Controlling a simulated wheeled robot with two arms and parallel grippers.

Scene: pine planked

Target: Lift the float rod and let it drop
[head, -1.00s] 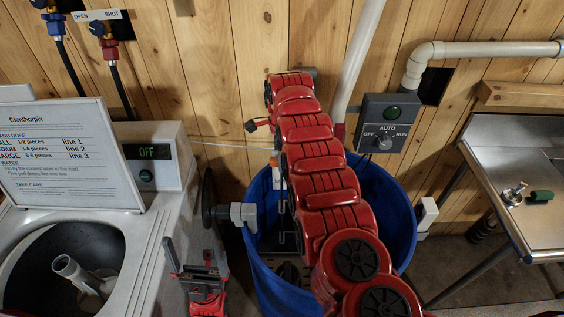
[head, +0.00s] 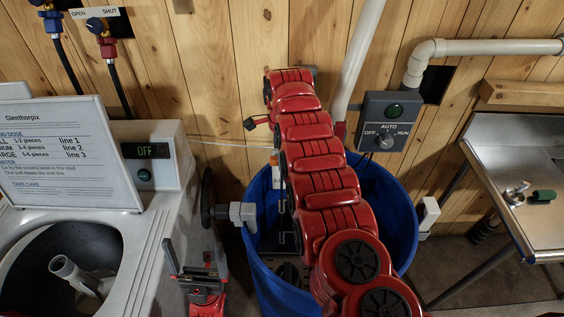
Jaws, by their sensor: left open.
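The blue tub (head: 404,230) stands on the floor in the middle, with pump parts inside it. I cannot clearly make out the float rod; my red arm covers the middle of the tub. A small orange-and-white piece (head: 276,172) shows beside that arm, inside the tub's back left. My left gripper (head: 196,262) is open and empty at the lower middle, left of the tub and apart from it. Its fingers point up. My red arm stretches over the tub toward the wall, and no right gripper jaws show.
A white washer (head: 160,225) with an open drum and a sign (head: 70,155) stands at left. A grey switch box (head: 388,112) with a knob hangs on the plank wall. A pale pipe (head: 357,60) runs up behind the tub. A metal sink table (head: 520,225) is at right.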

